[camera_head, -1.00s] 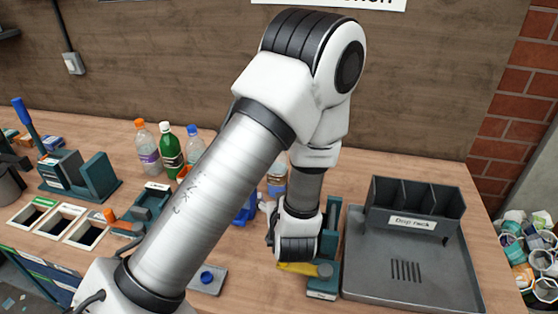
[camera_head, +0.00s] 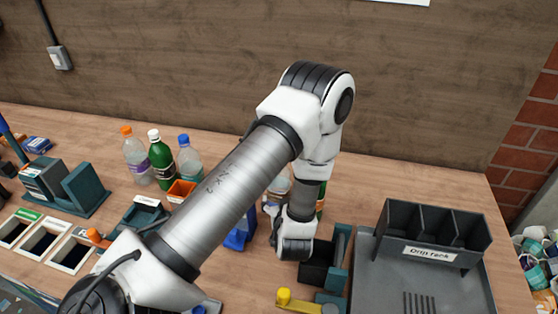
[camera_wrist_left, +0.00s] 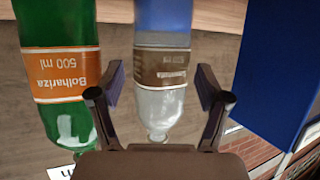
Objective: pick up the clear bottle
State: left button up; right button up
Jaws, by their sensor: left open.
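The clear bottle (camera_head: 276,187) stands on the bench behind my left wrist in the head view, partly hidden by the arm. In the left wrist view, which is upside down, the clear bottle (camera_wrist_left: 161,100) has a brown and white label. My left gripper (camera_wrist_left: 161,82) is open, with one finger on each side of the bottle's outline. I see no clear contact, and cannot tell how deep the bottle sits between the fingers. In the head view the left gripper (camera_head: 295,243) hides its own fingertips. My right gripper is not in view.
A green bottle with an orange label (camera_wrist_left: 62,80) stands close beside the clear one. A blue object (camera_wrist_left: 285,65) is on the other side. More bottles (camera_head: 161,160) stand further left. A yellow-ended teal fixture (camera_head: 284,296) and a drip rack (camera_head: 433,225) are nearer right.

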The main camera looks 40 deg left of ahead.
pick_arm(q)
jog(key=x, duration=0.2)
jog(key=p+x, duration=0.1)
jog(key=shift+a+r, duration=0.2)
jog(key=shift+a, duration=0.1)
jog(key=shift+w+a+f, duration=0.2)
jog(key=shift+w+f, duration=0.15)
jog(key=shift+r, duration=0.1)
jog(key=c, duration=0.9)
jog(key=shift+r, duration=0.55)
jog(key=r, duration=1)
jog(key=shift+s+d+r, duration=0.25)
jog(key=shift+s, duration=0.15)
notch_tip(320, 180, up, 9)
jog(key=p, duration=0.6)
send_over(281, 195)
jog(key=s+d, duration=0.2)
jog(key=s, duration=0.3)
jog(key=s+r+p, duration=0.1)
jog(key=p, duration=0.3)
jog(key=s+d+r+p, duration=0.1)
jog(key=r+p, duration=0.1)
jog(key=p, duration=0.3)
jog(key=shift+s+r, duration=0.2)
jog(key=shift+s, duration=0.05)
